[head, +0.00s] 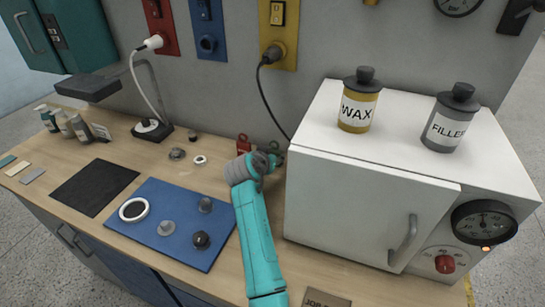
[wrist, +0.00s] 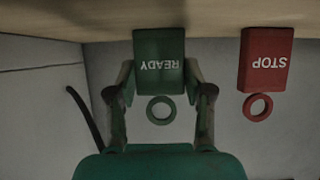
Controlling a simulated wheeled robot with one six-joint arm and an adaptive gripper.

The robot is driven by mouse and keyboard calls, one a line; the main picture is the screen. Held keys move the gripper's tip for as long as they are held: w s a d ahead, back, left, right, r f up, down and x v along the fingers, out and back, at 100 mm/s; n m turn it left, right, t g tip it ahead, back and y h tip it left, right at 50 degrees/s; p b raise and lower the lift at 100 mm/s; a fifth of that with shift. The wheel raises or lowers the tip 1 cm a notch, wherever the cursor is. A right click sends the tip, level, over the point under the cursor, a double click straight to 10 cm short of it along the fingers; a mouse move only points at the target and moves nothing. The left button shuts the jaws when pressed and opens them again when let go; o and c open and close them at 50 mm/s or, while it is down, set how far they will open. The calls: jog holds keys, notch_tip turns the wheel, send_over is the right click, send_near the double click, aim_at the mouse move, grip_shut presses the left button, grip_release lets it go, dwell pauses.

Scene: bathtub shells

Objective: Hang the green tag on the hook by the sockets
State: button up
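The green READY tag (wrist: 158,62) shows upside down in the wrist view, a flat block with a green ring (wrist: 160,110) at its end. It is at the wooden bench (wrist: 60,18), level with the red tag. My gripper (wrist: 159,78) has one finger along each side of the tag, very close to its edges; I cannot tell whether they press on it. In the head view my gripper (head: 275,158) is beside the white cabinet and mostly hides the green tag. A small yellow piece (head: 371,2) on the wall right of the sockets may be the hook; it is cut off.
The red STOP tag (wrist: 266,60) stands close beside the green one. The white cabinet (head: 375,190) is just right of my gripper. A black cable (head: 273,112) hangs from the yellow socket plate (head: 283,22). A blue mat (head: 150,238) with several parts lies left.

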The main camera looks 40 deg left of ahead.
jog(key=shift+r, duration=3)
notch_tip(320, 180, up, 20)
jog(key=h, duration=0.1)
send_over(274, 141)
jog(key=d, duration=0.4)
jog(key=s+d+r+n, duration=0.1)
jog(key=s+d+r, duration=0.25)
jog(key=r, duration=0.65)
jog(key=s+d+r, duration=0.2)
jog(key=d+r, duration=0.2)
jog(key=r, duration=0.6)
jog(key=shift+t, duration=0.3)
jog(key=shift+w+a+f, duration=0.4)
jog(key=shift+w+a, duration=0.05)
jog(key=shift+w, duration=1.4)
jog(key=shift+w+a+f, duration=0.4)
jog(key=shift+w, duration=1.45)
jog(key=shift+w+a+f, duration=0.4)
jog(key=shift+w+a, duration=0.05)
jog(key=shift+w, duration=1.4)
